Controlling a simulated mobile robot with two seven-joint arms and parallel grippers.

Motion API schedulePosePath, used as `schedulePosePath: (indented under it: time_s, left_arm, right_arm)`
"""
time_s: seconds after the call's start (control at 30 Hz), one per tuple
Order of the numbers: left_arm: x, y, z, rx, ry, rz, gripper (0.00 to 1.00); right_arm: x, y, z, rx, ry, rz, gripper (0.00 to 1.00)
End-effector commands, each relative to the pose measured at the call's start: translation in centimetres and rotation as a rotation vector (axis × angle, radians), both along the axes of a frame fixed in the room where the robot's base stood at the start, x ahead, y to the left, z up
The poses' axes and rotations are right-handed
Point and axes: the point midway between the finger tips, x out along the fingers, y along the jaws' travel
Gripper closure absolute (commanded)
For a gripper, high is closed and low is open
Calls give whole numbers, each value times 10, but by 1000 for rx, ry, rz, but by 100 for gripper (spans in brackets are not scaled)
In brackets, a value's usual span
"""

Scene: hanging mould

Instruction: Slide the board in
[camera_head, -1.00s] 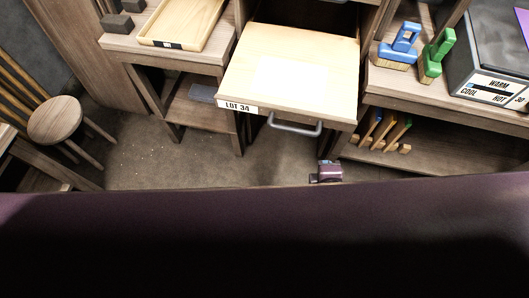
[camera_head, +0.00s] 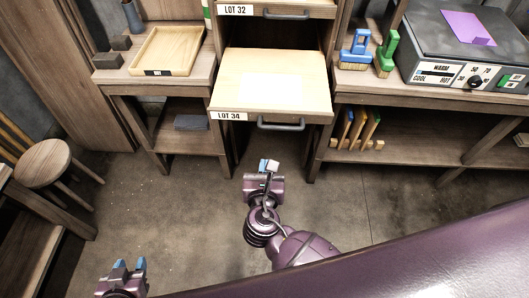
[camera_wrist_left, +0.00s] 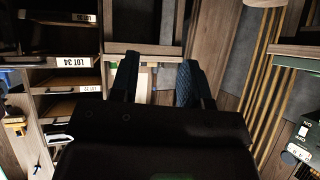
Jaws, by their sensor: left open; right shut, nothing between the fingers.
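The pale wooden board (camera_head: 312,91) labelled LOT 34 sticks out of the middle rack, with a lighter rectangle on its top. A grey bar handle (camera_head: 281,127) is on its front edge. My right gripper (camera_head: 268,165) is shut and empty, in front of and apart from the handle in the head view. My left gripper (camera_head: 129,265) is open and empty at the lower left, far from the board. In the left wrist view its open fingers (camera_wrist_left: 158,78) show, and a LOT 34 label (camera_wrist_left: 75,62) appears at the left.
Another drawer labelled LOT 32 (camera_head: 285,6) is above the board. A shallow wooden tray (camera_head: 167,50) is on the left bench. Blue (camera_head: 356,50) and green (camera_head: 386,54) brushes and a hotplate box (camera_head: 465,50) are on the right bench. A stool (camera_head: 43,163) stands left; the floor between is clear.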

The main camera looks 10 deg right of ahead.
Motion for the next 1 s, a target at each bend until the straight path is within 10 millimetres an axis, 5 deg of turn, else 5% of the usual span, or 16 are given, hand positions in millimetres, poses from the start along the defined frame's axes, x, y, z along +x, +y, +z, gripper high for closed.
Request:
schedulePosePath:
  time_s: [0.7,1.0]
  left_arm:
    - [4,-3,-11,-2,1,-7,57]
    - [5,-3,-13,1,4,-10,57]
  right_arm:
    - [108,-30,-25,5,2,0,100]
    - [126,-35,-28,5,1,-1,100]
